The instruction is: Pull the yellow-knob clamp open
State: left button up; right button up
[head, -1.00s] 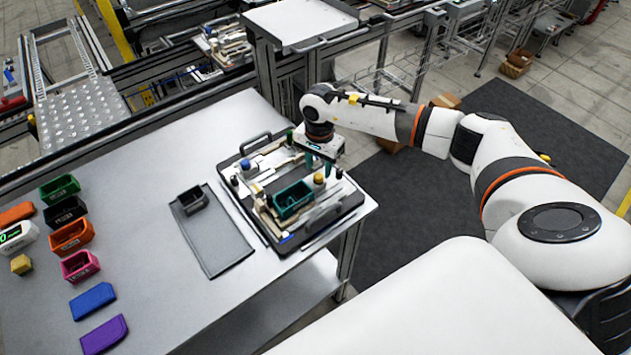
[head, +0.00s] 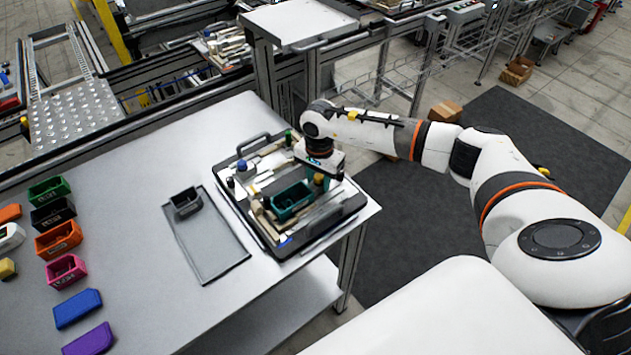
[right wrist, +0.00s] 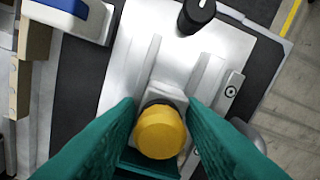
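The yellow knob (head: 319,179) of the clamp stands on the right part of the fixture plate (head: 252,219). In the right wrist view the yellow knob (right wrist: 160,132) sits between the two green fingers, on a grey metal slide. My right gripper (head: 321,184) is lowered over it, fingers on either side and pointing down. It looks open, with the fingers (right wrist: 161,101) very close to the knob; contact is not clear. My left gripper is out of view.
The fixture holds a teal box (head: 291,200), a blue knob (head: 241,166) and a black knob (right wrist: 196,14). A grey tray (head: 215,255) with a dark bin (head: 186,203) lies to the left. Several coloured bins and blocks stand farther left on the table.

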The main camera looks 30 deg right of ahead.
jog(key=shift+d, duration=0.2)
jog(key=shift+d+b, duration=0.3)
jog(key=shift+b, duration=0.05)
jog(key=shift+d+b, duration=0.3)
jog(key=shift+d, duration=0.45)
jog(key=o, duration=0.6)
jog(key=shift+c, duration=0.2)
jog(key=shift+o, duration=0.2)
jog(key=shift+w+a, duration=0.1)
jog(key=shift+r, duration=0.1)
notch_tip(320, 180, up, 8)
jog(key=p, duration=0.4)
